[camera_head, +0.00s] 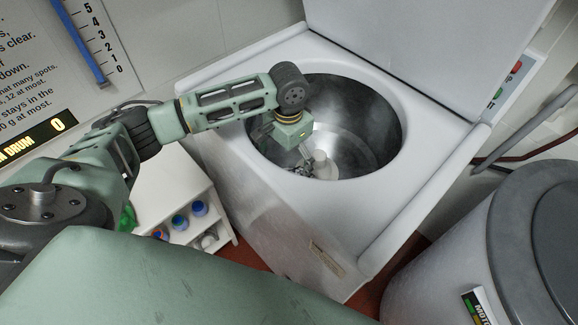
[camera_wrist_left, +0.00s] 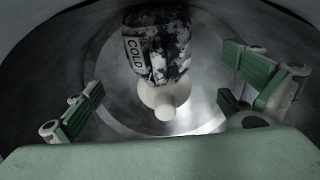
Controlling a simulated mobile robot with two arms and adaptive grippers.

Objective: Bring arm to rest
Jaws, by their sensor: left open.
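My left arm reaches from the left over the white top-loading washer (camera_head: 400,195). My left gripper (camera_head: 306,152) hangs down inside its open metal drum (camera_head: 360,105). In the left wrist view the fingers of the left gripper (camera_wrist_left: 168,90) are spread wide and empty. A mottled black-and-white item (camera_wrist_left: 160,45) with a "COLD" label lies beyond them, between the fingers in the picture; it looks apart from both. A pale central post (camera_wrist_left: 165,100) stands in the drum, and it also shows in the head view (camera_head: 322,165). My right gripper is not in view.
The washer's lid (camera_head: 410,40) stands open behind the drum. A white shelf (camera_head: 175,195) with colored bottles is left of the washer. A grey bin (camera_head: 440,255) stands at right. A wall panel (camera_head: 35,80) with a display reading 0 is at upper left.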

